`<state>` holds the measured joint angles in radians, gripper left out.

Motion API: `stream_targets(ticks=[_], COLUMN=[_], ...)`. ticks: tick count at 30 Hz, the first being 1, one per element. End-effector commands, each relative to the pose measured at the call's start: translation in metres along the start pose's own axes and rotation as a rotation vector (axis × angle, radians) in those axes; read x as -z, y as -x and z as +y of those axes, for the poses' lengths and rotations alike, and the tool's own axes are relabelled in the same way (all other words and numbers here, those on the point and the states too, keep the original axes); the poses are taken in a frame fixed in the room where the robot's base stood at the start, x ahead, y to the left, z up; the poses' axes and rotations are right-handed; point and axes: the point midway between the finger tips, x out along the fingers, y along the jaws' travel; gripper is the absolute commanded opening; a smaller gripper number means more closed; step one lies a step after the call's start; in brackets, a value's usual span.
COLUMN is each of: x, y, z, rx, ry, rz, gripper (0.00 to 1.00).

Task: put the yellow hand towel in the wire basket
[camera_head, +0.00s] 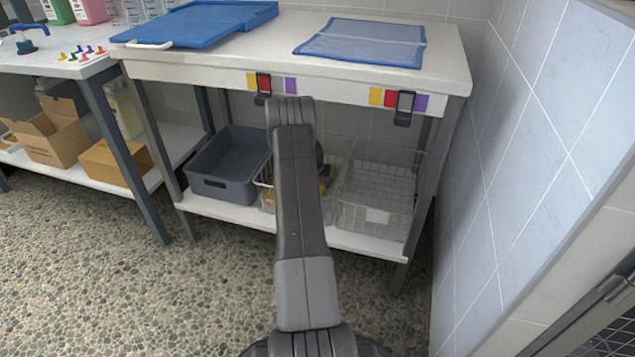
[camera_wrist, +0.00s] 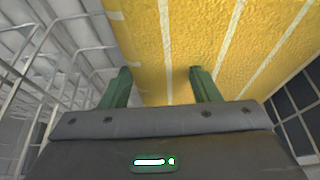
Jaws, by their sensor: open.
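The yellow hand towel with white stripes (camera_wrist: 225,45) fills much of the wrist view, just past my gripper (camera_wrist: 157,82). My gripper's green fingers are apart, with the towel beyond and between them; I cannot tell if they touch it. In the head view only small yellow patches of the towel (camera_head: 325,183) show beside my arm, low at the middle wire basket (camera_head: 264,183). My arm hides most of that basket and the gripper. Wire bars (camera_wrist: 45,75) show at the left of the wrist view.
On the lower shelf a grey bin (camera_head: 226,188) stands left of the middle basket, and another wire basket (camera_head: 378,195) with a white label stands right. The tabletop (camera_head: 445,62) above holds a blue tray (camera_head: 205,22) and a blue mesh piece (camera_head: 365,42). A tiled wall (camera_head: 530,150) bounds the right.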

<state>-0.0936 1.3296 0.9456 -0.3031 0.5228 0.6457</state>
Motion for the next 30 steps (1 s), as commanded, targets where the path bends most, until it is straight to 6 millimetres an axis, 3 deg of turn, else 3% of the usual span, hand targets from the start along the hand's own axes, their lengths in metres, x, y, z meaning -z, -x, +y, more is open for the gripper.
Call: stream_targets(ticks=[5,18,24,30], x=[0.001,0.002,0.001,0.0], y=[0.014,0.102,0.119,0.12], z=[0.0,0.0,0.0,0.0], rx=[0.0,0.001,0.0,0.0], ry=[0.001,0.0,0.0,0.0], rz=[0.0,0.002,0.001,0.0], gripper=[0.56,0.56,0.56,0.56])
